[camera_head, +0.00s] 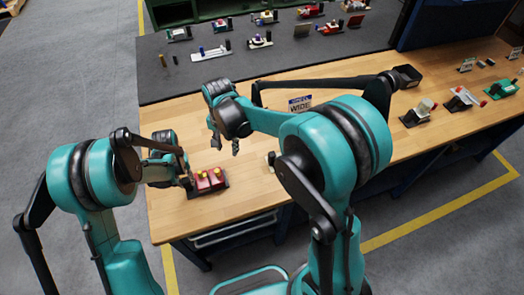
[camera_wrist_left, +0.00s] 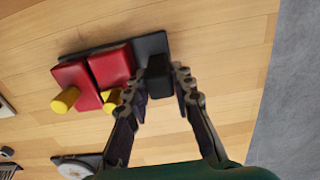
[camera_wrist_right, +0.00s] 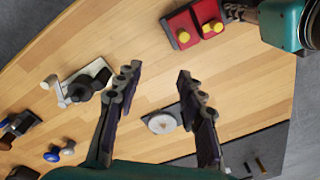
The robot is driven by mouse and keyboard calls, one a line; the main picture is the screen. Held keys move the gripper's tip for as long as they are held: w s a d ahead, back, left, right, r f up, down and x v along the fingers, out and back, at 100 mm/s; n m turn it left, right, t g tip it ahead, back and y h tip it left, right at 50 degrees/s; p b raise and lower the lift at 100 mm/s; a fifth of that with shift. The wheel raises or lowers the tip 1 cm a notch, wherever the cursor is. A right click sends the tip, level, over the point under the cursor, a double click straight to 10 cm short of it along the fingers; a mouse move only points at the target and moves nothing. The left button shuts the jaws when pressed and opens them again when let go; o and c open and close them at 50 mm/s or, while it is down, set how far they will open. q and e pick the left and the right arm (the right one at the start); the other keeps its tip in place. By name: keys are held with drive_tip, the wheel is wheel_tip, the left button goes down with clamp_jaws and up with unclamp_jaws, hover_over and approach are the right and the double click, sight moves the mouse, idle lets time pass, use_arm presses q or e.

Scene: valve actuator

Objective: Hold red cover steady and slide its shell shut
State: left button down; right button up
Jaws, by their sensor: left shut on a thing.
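The red cover (camera_head: 206,181) lies on the near left part of the wooden table. In the left wrist view it shows as two red blocks side by side (camera_wrist_left: 110,66), with yellow knobs (camera_wrist_left: 65,100), on a dark base plate (camera_wrist_left: 150,45). My left gripper (camera_wrist_left: 161,72) is shut on a black block (camera_wrist_left: 159,84) at one end of this plate. My right gripper (camera_wrist_right: 158,75) is open and empty above the table. In the right wrist view the red cover (camera_wrist_right: 185,30) is ahead of it, apart from its fingers.
A round pale disc part (camera_wrist_right: 162,123) and a white-plated device with a black knob (camera_wrist_right: 88,84) lie on the table near my right gripper. Several devices line the table's right side and the grey mat (camera_head: 190,78).

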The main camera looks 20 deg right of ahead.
drive_tip(key=s+d+r+n+t, duration=0.4)
drive_tip(key=s+d+r, duration=0.4)
drive_tip(key=s, duration=0.4)
drive_tip(key=shift+s+r+n+t, duration=0.2)
drive_tip(key=shift+r+n+t, duration=0.1)
drive_tip(key=shift+r+n, duration=0.55)
drive_tip(key=shift+a, duration=0.1)
